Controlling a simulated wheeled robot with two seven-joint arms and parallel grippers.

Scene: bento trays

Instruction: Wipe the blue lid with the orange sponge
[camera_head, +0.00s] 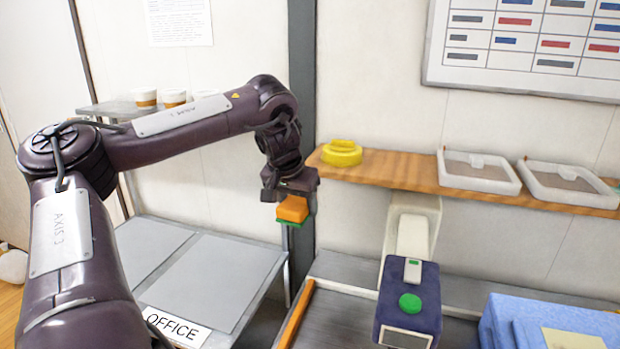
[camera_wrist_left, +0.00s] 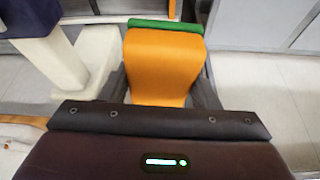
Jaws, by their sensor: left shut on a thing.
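My left gripper (camera_head: 291,192) is shut on the orange sponge (camera_head: 293,208), which has a green layer at its lower end. The sponge hangs in the air in front of the wall, left of the wooden shelf. In the left wrist view the sponge (camera_wrist_left: 163,62) sits between the two fingers, green end away from the palm. A light blue box-like object (camera_head: 507,318) with a pale label is at the lower right, cut by the frame edge. I cannot tell whether its top is the blue lid. The sponge is well apart from it. My right gripper is out of view.
A dark blue device (camera_head: 408,284) with a green button stands between the sponge and the light blue object. The wooden shelf (camera_head: 400,174) holds a yellow tape roll (camera_head: 342,152) and two clear trays (camera_head: 477,180). A grey table (camera_head: 215,272) is at the left.

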